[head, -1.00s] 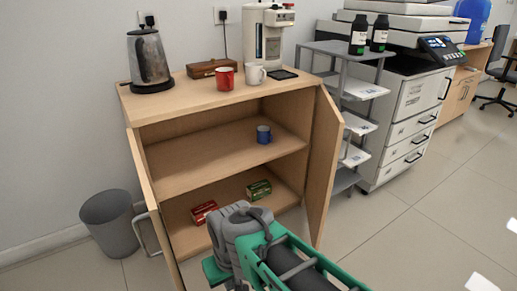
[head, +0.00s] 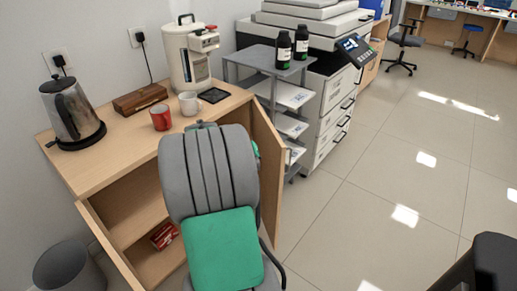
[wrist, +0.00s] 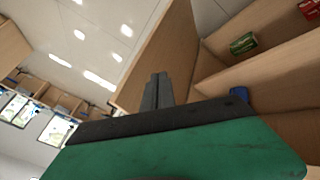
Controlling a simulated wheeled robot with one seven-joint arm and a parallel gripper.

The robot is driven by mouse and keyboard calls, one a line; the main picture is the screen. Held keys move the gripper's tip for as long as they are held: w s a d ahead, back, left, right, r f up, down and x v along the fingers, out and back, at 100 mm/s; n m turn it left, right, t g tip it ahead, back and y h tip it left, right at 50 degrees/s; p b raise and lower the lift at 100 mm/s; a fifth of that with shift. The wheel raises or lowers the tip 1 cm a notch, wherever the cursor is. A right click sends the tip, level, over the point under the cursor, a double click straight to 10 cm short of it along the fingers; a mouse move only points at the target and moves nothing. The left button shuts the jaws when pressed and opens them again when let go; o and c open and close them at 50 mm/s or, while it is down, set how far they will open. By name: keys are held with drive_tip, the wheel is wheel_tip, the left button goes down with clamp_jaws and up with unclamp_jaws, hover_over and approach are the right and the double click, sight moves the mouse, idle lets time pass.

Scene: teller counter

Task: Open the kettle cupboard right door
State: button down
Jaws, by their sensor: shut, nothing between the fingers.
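The kettle cupboard (head: 88,173) is pale wood with an open front. Its right door (head: 268,185) stands open, swung outward; the same door shows in the wrist view (wrist: 150,60). Its left door (head: 106,246) is also open. My gripper (wrist: 158,90) is shut and empty, and its fingertips overlap the inner face of the right door in the wrist view. I cannot tell whether they touch it. In the head view my arm hides the gripper and much of the cupboard's inside. The kettle (head: 70,112) stands on top at the left.
Inside are a red box (head: 164,236), a green box (wrist: 243,44) and a blue mug (wrist: 239,93). A grey shelf trolley (head: 270,62) and printer (head: 335,95) stand right of the right door. A bin (head: 70,268) stands at the left.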

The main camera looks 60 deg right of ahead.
drive_tip(key=b, duration=0.2)
approach(278, 173)
wheel_tip(278, 173, down, 3)
drive_tip(key=w, duration=0.3)
drive_tip(key=s+d, duration=0.3)
drive_tip(key=shift+f, duration=0.4)
